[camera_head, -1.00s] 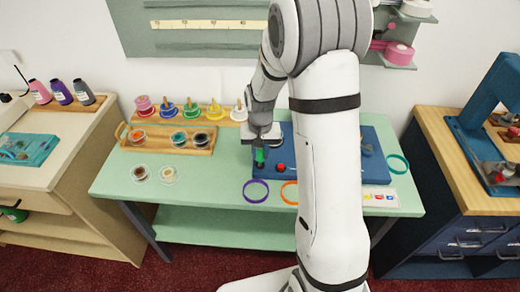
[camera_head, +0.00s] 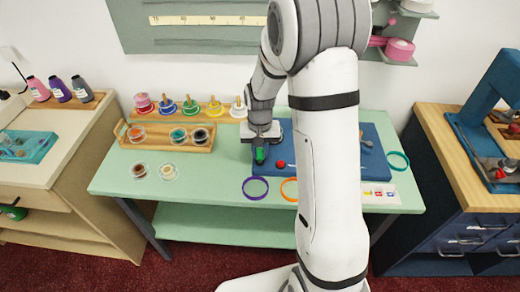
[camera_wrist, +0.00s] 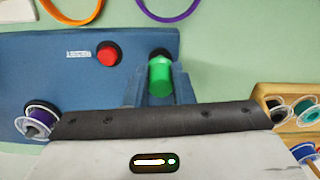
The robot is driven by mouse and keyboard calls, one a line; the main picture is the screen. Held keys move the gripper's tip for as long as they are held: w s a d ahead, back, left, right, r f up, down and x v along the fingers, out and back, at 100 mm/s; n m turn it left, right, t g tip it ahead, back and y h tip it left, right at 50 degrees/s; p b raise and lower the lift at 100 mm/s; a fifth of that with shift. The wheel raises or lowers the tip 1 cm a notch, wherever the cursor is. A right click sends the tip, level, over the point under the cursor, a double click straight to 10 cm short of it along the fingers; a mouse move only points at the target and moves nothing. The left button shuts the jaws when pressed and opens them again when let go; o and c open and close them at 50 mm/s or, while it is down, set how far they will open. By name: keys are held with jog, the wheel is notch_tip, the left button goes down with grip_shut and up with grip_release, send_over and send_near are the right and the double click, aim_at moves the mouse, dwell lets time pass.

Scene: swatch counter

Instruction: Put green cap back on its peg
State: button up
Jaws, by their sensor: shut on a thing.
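My gripper (camera_wrist: 159,88) is shut on the green cap (camera_wrist: 160,75), with a finger on each side of it. The cap and gripper (camera_head: 260,150) also show in the head view, over the left part of the blue board (camera_head: 300,177). A dark round spot (camera_wrist: 160,52) on the board shows just beyond the cap in the wrist view. It is partly hidden by the cap, and I cannot tell if it is the peg or if the cap touches it. A red cap or knob (camera_wrist: 108,54) sits beside it on the same board.
A wooden rack (camera_head: 200,147) with several colored spools stands left of the board. Purple (camera_head: 255,188) and orange (camera_head: 289,190) rings lie in front, and a teal ring (camera_head: 398,161) to the right. My arm hides part of the board.

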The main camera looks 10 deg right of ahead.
jog(key=shift+f+b, duration=0.5)
jog(key=shift+f, duration=0.2)
jog(key=shift+f, duration=0.2)
jog(key=o, duration=1)
jog(key=shift+r, duration=0.15)
notch_tip(320, 180, up, 7)
jog(key=p, duration=0.4)
dwell(0.6)
